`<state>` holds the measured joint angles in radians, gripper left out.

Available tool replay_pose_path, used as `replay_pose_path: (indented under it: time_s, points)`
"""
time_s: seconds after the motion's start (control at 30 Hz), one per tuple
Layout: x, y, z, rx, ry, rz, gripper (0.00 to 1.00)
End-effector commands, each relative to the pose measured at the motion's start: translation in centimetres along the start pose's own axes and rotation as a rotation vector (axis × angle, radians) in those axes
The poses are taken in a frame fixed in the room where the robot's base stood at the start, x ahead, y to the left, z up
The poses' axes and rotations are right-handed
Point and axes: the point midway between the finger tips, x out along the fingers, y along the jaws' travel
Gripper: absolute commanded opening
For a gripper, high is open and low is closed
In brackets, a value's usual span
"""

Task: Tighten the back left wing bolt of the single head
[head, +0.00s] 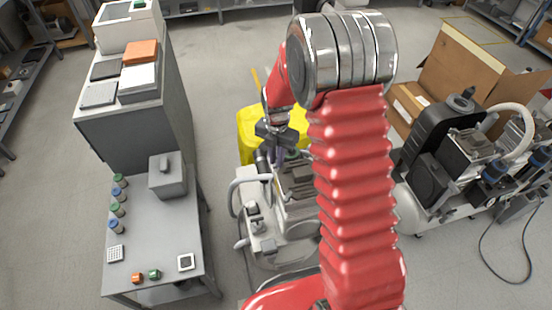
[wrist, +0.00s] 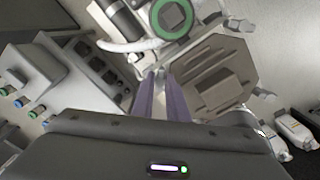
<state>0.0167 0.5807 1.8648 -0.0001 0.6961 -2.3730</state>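The single head compressor (head: 285,195) stands on the floor, partly hidden behind my red arm. Its head shows in the wrist view as a grey-brown block (wrist: 212,88) beside a round part with a green ring (wrist: 172,18). Small light grey wing-shaped pieces, which look like wing bolts, stick out at its edge, one at the upper right (wrist: 240,25) and one at the right (wrist: 264,97). My gripper (wrist: 157,73) has its purple fingers close together at the block's left edge. It also shows over the compressor in the head view (head: 289,154). I cannot tell whether a bolt is between the fingertips.
A white hose (wrist: 125,46) passes close to the fingertips. A yellow object (head: 248,130) stands behind the compressor. A grey table (head: 150,245) and cabinet (head: 125,130) are at left. A larger compressor (head: 435,170) and cardboard boxes (head: 465,75) are at right.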

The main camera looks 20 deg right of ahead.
Motion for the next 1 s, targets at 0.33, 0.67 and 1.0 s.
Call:
replay_pose_path:
  time_s: [0.33, 0.67, 1.0]
  points:
    - [-0.02, 0.0, 0.02, 0.0, 0.0, 0.0, 0.0]
    - [-0.04, 0.08, -0.01, 0.024, 0.0, 0.002, 0.0]
    - [-0.05, 0.06, 0.04, 0.176, 0.0, 0.002, 0.0]
